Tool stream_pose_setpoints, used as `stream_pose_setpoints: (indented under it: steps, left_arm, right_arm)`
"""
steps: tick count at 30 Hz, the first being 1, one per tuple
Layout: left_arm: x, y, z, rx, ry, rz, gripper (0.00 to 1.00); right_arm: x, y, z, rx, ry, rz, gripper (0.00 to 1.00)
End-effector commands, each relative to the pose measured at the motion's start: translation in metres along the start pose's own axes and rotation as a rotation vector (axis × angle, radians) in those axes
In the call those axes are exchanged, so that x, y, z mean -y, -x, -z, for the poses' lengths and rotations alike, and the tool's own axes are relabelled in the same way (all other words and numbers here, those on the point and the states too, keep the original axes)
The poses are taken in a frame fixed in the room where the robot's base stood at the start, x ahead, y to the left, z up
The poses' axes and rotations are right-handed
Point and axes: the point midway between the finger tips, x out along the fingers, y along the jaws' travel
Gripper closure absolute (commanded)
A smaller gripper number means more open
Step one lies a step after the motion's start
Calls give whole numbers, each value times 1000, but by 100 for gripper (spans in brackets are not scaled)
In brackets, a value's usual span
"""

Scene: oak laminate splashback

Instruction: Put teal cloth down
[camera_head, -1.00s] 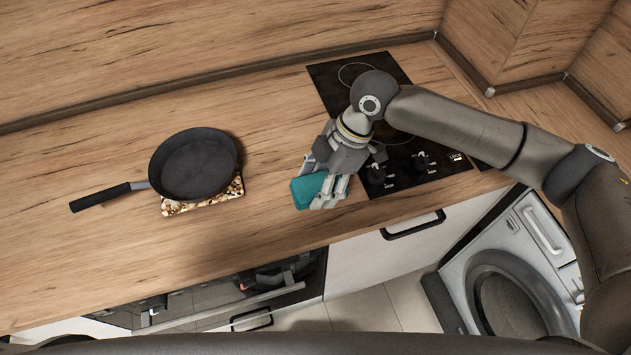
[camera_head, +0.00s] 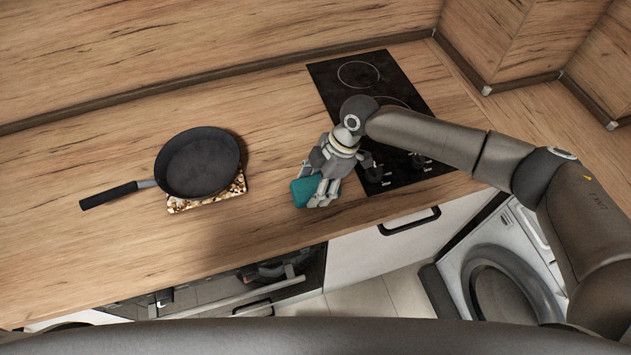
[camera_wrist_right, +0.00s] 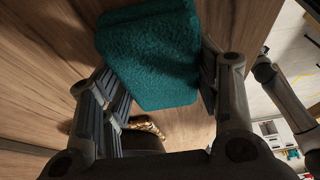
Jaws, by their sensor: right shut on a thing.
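The teal cloth (camera_head: 304,191) is a small folded block near the front edge of the wooden counter, left of the hob. My right gripper (camera_head: 320,190) is shut on it, with its fingers at the cloth's right side. In the right wrist view the cloth (camera_wrist_right: 150,55) sits between the two fingers of the gripper (camera_wrist_right: 160,95), with wood grain behind it. I cannot tell whether the cloth touches the counter. My left gripper is not in view.
A black frying pan (camera_head: 198,161) rests on a patterned trivet (camera_head: 208,203) to the left, its handle pointing left. The black hob (camera_head: 362,72) lies behind and right of the gripper. Bare counter (camera_head: 262,150) lies between pan and cloth. A washing machine (camera_head: 500,285) stands below right.

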Motion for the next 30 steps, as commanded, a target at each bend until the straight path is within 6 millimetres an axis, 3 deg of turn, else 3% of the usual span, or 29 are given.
stream_pose_setpoints:
  steps: [16,17,21,30]
  left_arm:
    - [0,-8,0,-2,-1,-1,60]
    - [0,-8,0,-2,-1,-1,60]
    - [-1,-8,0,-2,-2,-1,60]
    - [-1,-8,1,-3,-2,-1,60]
  right_arm:
    - [1,-13,-6,1,-2,3,62]
    - [2,-14,-6,2,-2,4,41]
    - [3,-15,-7,3,-3,7,23]
    - [1,-13,-7,4,-3,4,21]
